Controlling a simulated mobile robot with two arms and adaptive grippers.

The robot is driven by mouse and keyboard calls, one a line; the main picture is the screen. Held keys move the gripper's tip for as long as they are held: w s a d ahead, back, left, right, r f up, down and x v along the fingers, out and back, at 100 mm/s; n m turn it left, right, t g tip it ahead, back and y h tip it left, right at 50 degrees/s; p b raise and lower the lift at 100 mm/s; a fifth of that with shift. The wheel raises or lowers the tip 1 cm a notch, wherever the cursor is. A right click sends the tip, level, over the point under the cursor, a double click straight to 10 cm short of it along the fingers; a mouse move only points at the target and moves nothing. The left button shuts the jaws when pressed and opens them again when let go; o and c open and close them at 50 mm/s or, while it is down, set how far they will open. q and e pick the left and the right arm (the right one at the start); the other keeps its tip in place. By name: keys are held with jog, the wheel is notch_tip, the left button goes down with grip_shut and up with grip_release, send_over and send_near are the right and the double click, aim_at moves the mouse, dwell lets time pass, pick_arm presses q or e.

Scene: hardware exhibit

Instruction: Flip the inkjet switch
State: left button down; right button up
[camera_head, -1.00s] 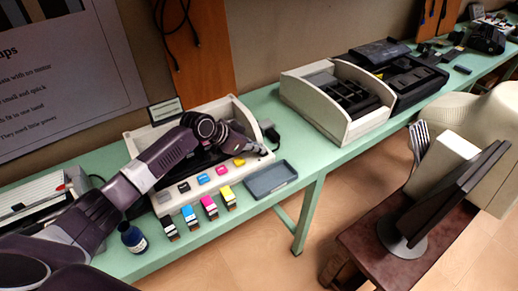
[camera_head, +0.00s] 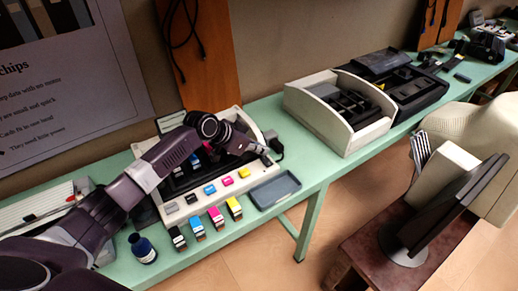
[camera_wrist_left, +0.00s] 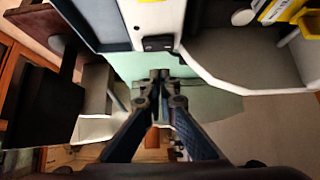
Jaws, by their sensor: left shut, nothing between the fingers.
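The inkjet printer (camera_head: 262,167) is a white open box on the green table, with cyan, magenta, yellow and dark buttons along its front and cartridges standing before it. My left gripper (camera_head: 266,160) reaches over it from the left and is at its right end. In the left wrist view the gripper (camera_wrist_left: 160,74) is shut with nothing between its fingertips. A small black switch (camera_wrist_left: 158,43) sits on the printer's white side wall, just beyond the fingertips. I cannot tell whether they touch it. The switch cannot be made out in the head view. My right gripper is not in view.
A blue-grey tray (camera_head: 275,190) lies right of the printer. An ink bottle (camera_head: 143,248) stands at the front left. Another white machine (camera_head: 350,140) stands further right, with bare green table between.

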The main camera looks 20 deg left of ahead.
pick_arm(q)
jog(key=shift+s+a+r+b, duration=0.55)
jog(key=shift+a+b, duration=0.05)
jog(key=shift+a, duration=0.1)
jog(key=b+v, duration=0.1)
jog(key=v, duration=0.7)
jog(key=shift+d, duration=0.25)
jog(key=shift+r, duration=0.1)
